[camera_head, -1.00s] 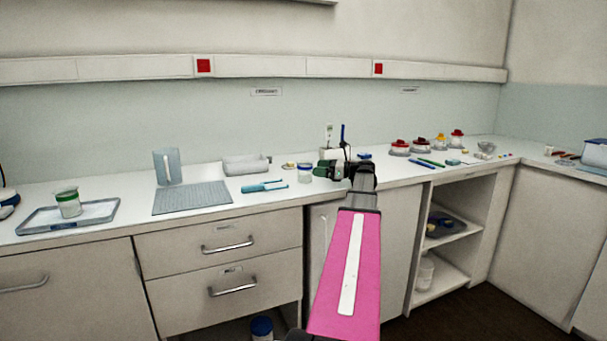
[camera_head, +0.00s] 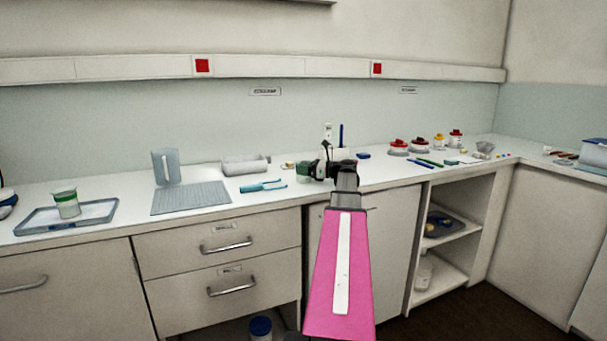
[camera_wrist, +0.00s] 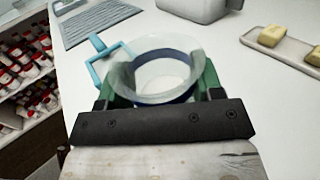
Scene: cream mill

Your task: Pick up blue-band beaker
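The blue-band beaker (camera_wrist: 160,75) is a clear, round cup with a dark blue band, upright on the white counter. My gripper (camera_wrist: 160,88) has its two green fingers on opposite sides of the beaker, spread about as wide as it; firm contact cannot be made out. In the head view my gripper (camera_head: 318,170) is low over the counter and covers the beaker. Another beaker with a green band (camera_head: 67,203) stands in a tray at the left.
A light-blue tool (camera_wrist: 108,58) lies close beside the beaker. A grey container (camera_head: 246,165), a ribbed mat (camera_head: 191,198) and a jug (camera_head: 166,167) are to the left. A small tray with yellow pieces (camera_wrist: 272,36) is nearby. Red-topped jars (camera_head: 399,146) stand at the right.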

